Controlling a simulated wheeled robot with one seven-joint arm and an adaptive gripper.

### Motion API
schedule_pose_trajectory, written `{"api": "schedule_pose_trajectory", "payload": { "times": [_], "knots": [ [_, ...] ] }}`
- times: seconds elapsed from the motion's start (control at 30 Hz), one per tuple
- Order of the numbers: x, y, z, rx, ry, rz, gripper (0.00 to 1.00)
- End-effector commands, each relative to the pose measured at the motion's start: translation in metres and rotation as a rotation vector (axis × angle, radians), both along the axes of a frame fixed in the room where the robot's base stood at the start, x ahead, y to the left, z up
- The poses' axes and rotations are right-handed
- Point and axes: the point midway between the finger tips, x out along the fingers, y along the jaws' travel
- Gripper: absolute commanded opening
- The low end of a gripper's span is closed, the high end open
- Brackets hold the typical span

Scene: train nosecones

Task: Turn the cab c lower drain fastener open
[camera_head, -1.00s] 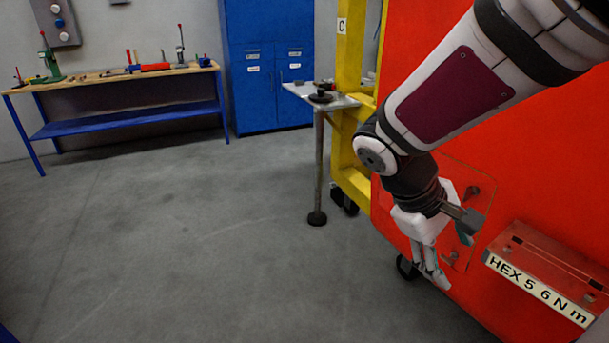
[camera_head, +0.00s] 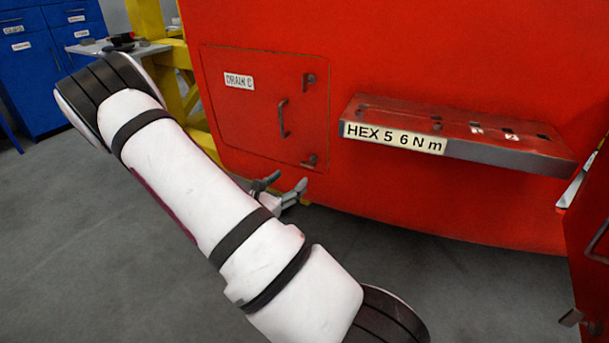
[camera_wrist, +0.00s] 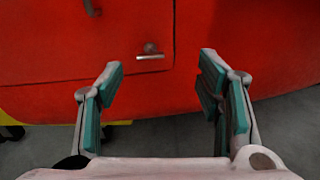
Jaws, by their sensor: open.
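The red drain panel (camera_head: 262,110) labelled DRAIN C is closed on the red cab side. Its lower fastener (camera_head: 312,160) sits at the lower right corner, and an upper fastener (camera_head: 309,79) sits at the upper right. A vertical handle (camera_head: 283,118) lies between them. In the wrist view the lower fastener (camera_wrist: 150,52) is a small knob with a pale bar lying roughly horizontal. My gripper (camera_head: 284,184) is just below and left of the lower fastener in the head view. Its jaws (camera_wrist: 159,85) are open and empty, with the fastener ahead between and beyond the fingertips, apparently not touched.
A red ledge (camera_head: 455,135) marked HEX 5 6 N m juts out right of the panel. A yellow frame (camera_head: 178,55) and a small table (camera_head: 125,48) stand at the left. Another red panel edge (camera_head: 590,240) is at the far right. Grey floor (camera_head: 70,240) is open at left.

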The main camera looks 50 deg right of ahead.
Motion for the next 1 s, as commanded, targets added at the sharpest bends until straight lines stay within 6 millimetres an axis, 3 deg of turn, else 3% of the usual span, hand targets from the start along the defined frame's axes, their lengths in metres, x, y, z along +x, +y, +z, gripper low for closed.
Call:
{"api": "schedule_pose_trajectory", "payload": {
  "times": [0.03,0.1,0.33,0.8,1.0],
  "knots": [
    [0.004,-0.001,-0.015,-0.008,0.027,0.025,0.6],
    [0.007,-0.002,-0.024,-0.015,0.049,0.05,0.6],
    [0.012,-0.015,-0.028,-0.019,0.062,0.066,0.6],
    [0.024,-0.102,-0.028,-0.019,0.059,0.064,0.6],
    [0.029,-0.128,-0.028,-0.019,0.06,0.064,0.6]
  ]
}}
